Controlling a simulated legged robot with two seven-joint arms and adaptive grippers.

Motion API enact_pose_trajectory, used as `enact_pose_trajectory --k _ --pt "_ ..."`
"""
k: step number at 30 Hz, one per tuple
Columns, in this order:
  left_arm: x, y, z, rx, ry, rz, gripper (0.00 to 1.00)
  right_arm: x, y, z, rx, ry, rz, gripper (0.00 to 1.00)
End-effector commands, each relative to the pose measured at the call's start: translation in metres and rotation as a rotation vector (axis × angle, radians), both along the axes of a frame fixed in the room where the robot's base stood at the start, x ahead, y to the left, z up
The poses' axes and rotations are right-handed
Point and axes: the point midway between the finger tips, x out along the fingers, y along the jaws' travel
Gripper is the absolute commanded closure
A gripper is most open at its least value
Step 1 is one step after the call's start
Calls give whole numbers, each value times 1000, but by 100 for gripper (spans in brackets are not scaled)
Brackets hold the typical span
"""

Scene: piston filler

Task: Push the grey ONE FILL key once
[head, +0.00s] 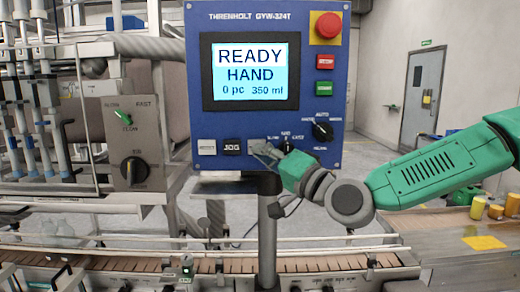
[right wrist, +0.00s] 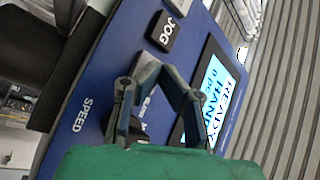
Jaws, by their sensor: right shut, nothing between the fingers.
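The grey ONE FILL key (head: 207,147) sits at the lower left of the blue control panel (head: 190,80); its lettering is too small to read. The black JOG key (head: 232,147) is just right of it and also shows in the right wrist view (right wrist: 167,31). My right gripper (head: 258,147) is shut and empty in front of the panel, right of the JOG key. In the right wrist view its fingertips (right wrist: 155,66) are below the JOG key. I cannot tell whether they touch the panel. My left gripper is not in view.
The screen (head: 250,72) reads READY, HAND, 0 pc, 350 ml. A red mushroom button (head: 328,25), red and green keys and a black selector knob (head: 322,131) are at the panel's right. Another knob is partly behind my gripper. A conveyor (head: 120,262) runs below.

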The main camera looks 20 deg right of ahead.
Motion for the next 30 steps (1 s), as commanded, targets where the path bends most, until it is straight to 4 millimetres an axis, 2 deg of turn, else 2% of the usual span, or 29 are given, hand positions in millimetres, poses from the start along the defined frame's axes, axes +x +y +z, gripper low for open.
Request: enact_pose_trajectory --k 30 --pt "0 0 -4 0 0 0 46 8 1 2 -1 -1 1 100"
